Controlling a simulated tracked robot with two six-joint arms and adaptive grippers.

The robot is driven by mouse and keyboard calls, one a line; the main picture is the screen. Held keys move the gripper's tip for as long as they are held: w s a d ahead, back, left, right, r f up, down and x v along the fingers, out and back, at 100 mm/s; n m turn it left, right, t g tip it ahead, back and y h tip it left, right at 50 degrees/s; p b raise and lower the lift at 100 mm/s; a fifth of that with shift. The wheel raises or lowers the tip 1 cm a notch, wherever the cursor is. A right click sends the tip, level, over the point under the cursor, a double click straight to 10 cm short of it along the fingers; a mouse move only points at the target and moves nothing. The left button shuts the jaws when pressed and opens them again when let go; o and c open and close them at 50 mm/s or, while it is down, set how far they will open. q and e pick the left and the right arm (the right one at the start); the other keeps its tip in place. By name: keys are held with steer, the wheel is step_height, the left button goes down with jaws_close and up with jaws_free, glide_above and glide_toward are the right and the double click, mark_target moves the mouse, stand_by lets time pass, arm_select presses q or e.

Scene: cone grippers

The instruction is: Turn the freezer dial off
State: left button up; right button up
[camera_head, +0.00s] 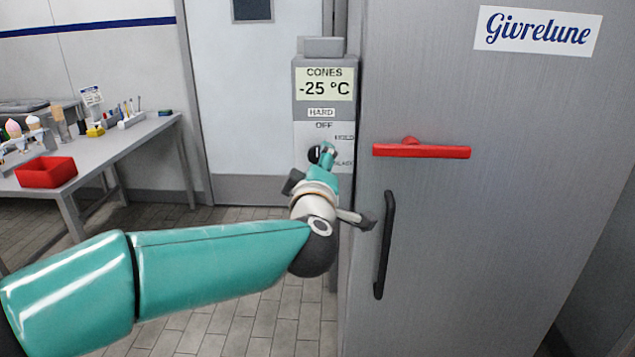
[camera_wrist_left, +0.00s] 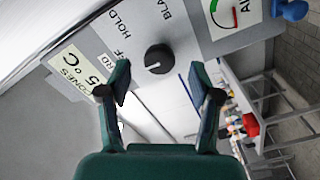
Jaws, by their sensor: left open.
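The freezer dial (camera_wrist_left: 159,58) is a round black knob on a grey control panel (camera_head: 325,90). In the head view the dial (camera_head: 314,154) is partly hidden by my left gripper (camera_head: 328,151). The panel reads "CONES -25 °C" and "HARD", with OFF above the dial and HOLD and BLAST to its right. In the left wrist view my left gripper (camera_wrist_left: 160,78) is open, and the dial shows between and just beyond its fingertips, with no contact visible. A small white mark is on the dial; I cannot tell which label it points to exactly. My right gripper is out of view.
The grey freezer door (camera_head: 540,200) is right of the panel, with a red lever (camera_head: 420,151) and a black handle (camera_head: 385,245) near my left wrist. A table (camera_head: 120,150) with a red bin (camera_head: 46,172) stands at left. A gauge (camera_wrist_left: 232,15) shows in the wrist view.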

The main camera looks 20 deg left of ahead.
arm_select(q)
steer(key=v, duration=0.7)
steer(key=shift+s, duration=0.4)
steer(key=shift+d, duration=0.15)
